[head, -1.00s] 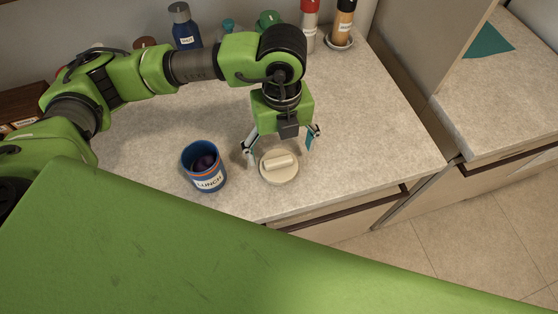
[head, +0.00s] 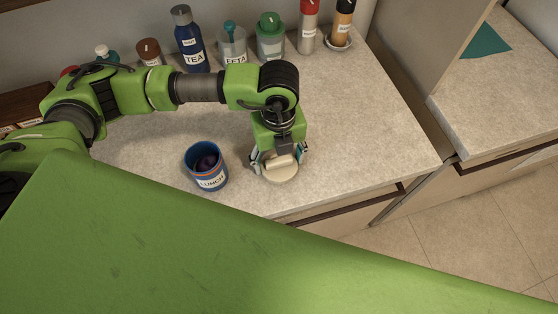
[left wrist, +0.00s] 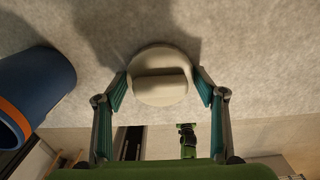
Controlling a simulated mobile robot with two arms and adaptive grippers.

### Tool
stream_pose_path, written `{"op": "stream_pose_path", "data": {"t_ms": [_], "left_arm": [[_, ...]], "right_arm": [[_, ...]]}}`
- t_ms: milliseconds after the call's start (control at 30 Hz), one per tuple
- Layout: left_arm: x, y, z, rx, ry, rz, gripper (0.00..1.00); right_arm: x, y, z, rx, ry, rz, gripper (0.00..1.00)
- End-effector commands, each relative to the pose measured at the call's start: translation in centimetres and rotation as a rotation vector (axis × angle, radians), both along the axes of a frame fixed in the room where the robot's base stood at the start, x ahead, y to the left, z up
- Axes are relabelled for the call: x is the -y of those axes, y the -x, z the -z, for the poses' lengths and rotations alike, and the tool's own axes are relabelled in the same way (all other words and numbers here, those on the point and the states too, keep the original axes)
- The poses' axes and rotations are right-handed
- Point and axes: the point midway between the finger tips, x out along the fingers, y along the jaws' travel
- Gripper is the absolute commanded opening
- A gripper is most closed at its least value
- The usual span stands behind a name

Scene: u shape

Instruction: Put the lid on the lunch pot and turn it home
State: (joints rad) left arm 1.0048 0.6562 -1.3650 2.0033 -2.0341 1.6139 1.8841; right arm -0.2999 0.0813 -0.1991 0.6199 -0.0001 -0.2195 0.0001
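The lunch pot (head: 208,178) is a blue cup with an orange band and a LUNCH label. It stands upright and open on the counter, with something dark and round inside. It also shows at the left of the left wrist view (left wrist: 38,85). The cream lid (head: 281,174), round with a bar handle, lies on the counter right of the pot. My left gripper (head: 278,160) points down over the lid. My right gripper is not in view.
Along the back of the counter (head: 360,125) stand a blue TEA bottle (head: 190,45), a FETA jar (head: 232,45), a green-lidded jar (head: 270,40) and two shakers. The counter's front edge is close to the lid. The counter right of the lid is clear.

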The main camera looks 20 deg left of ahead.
Motion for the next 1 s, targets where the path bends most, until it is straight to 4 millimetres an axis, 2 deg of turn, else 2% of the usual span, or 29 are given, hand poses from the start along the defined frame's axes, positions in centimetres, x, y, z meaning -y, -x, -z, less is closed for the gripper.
{"op": "stream_pose_path", "data": {"t_ms": [367, 567, 700, 833, 1000], "left_arm": [[0.0, 0.0, -0.1, 0.0, 0.0, 0.0, 0.48], [0.1, -0.1, -1.0, 0.003, 0.002, -0.001, 0.48], [0.0, -0.2, -3.0, 0.006, 0.001, 0.001, 0.48], [1.7, 1.3, -5.2, 0.007, 0.004, 0.01, 0.48], [4.2, 3.7, -9.2, 0.008, 0.003, 0.012, 0.48]], "right_arm": [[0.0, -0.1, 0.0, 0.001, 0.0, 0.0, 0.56], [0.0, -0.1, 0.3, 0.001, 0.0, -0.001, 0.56], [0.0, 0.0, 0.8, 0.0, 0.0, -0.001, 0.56], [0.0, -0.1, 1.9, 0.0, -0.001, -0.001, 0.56], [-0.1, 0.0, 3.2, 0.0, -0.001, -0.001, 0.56]]}}
